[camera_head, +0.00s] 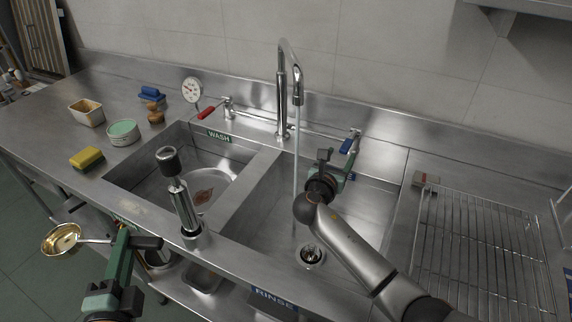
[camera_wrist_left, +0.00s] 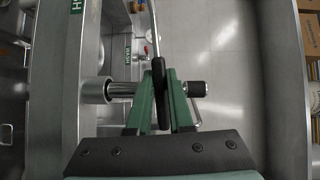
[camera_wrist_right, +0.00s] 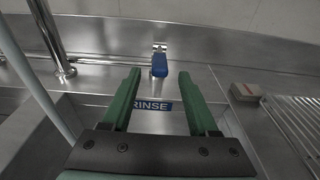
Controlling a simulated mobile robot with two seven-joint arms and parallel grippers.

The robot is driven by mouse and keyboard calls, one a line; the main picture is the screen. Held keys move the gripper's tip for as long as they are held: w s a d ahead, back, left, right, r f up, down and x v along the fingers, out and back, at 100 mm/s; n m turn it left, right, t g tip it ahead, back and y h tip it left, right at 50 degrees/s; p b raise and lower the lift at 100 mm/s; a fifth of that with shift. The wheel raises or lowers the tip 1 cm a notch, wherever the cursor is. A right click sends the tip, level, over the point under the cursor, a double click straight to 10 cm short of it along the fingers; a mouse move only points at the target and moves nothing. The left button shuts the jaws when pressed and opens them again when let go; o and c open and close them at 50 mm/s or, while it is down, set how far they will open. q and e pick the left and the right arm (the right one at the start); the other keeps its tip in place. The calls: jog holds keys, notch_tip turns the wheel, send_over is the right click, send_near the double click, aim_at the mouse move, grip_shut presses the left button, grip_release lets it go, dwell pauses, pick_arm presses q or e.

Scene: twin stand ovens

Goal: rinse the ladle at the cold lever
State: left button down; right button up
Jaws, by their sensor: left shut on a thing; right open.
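The brass-coloured ladle (camera_head: 62,240) hangs out in front of the counter at the left, its bowl to the left. My left gripper (camera_head: 124,238) is shut on its dark handle, which also shows in the left wrist view (camera_wrist_left: 160,92). The cold lever (camera_head: 347,146) is blue and sits on the wall pipe right of the tap (camera_head: 283,90). My right gripper (camera_head: 324,168) is open. In the right wrist view the blue lever (camera_wrist_right: 159,64) is ahead of and between the open fingers. A water stream (camera_head: 295,160) falls from the spout into the rinse basin.
The red lever (camera_head: 206,112) is left of the tap. The wash basin (camera_head: 150,180) is left of the rinse basin (camera_head: 265,225). A capped metal post (camera_head: 180,200) stands at the front edge. A wire rack (camera_head: 480,250) lies at the right.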

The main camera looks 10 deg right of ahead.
jog(key=v, duration=0.7)
jog(key=shift+s+a, duration=0.15)
jog(key=shift+s, duration=0.05)
